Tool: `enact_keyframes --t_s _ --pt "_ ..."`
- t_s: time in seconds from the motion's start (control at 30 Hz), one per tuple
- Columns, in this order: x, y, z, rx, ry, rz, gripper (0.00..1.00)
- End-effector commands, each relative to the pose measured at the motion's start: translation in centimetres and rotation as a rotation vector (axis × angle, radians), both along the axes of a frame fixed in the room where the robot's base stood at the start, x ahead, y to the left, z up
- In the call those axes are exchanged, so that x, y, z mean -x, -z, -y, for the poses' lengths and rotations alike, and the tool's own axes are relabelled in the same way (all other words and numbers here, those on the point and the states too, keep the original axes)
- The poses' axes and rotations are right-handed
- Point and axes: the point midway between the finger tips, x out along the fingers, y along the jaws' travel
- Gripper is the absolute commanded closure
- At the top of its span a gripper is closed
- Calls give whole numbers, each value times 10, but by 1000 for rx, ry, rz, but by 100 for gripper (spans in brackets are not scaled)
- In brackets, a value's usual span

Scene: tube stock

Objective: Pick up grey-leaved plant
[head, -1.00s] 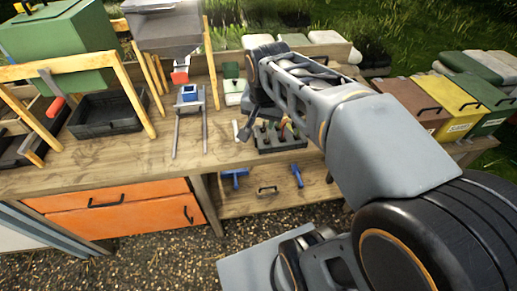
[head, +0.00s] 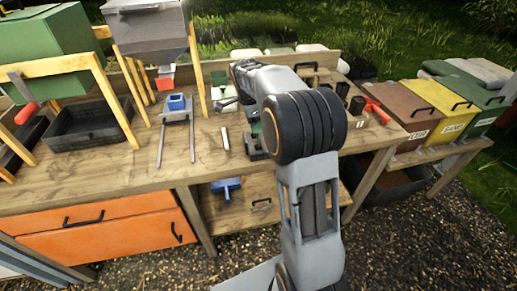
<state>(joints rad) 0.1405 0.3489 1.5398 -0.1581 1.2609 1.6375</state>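I cannot pick out a grey-leaved plant in the head view. A dark cell tray (head: 252,147) on the bench is mostly hidden behind my arm, so its contents do not show clearly. My gripper (head: 227,104) is over the bench, to the upper left of the dark tray. It is small and dark, partly merged with my wrist, and whether its fingers are open or shut does not show.
A black tray (head: 92,125) lies under a wooden frame at left. Red-handled tools (head: 376,110) lie at right. Brown, yellow (head: 447,100) and green bins stand farther right.

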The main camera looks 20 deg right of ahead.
Motion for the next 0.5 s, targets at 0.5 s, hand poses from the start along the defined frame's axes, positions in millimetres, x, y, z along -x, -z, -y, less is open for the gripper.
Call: enact_keyframes --t_s 0.5 --pt "0 46 10 -1 0 -2 61"
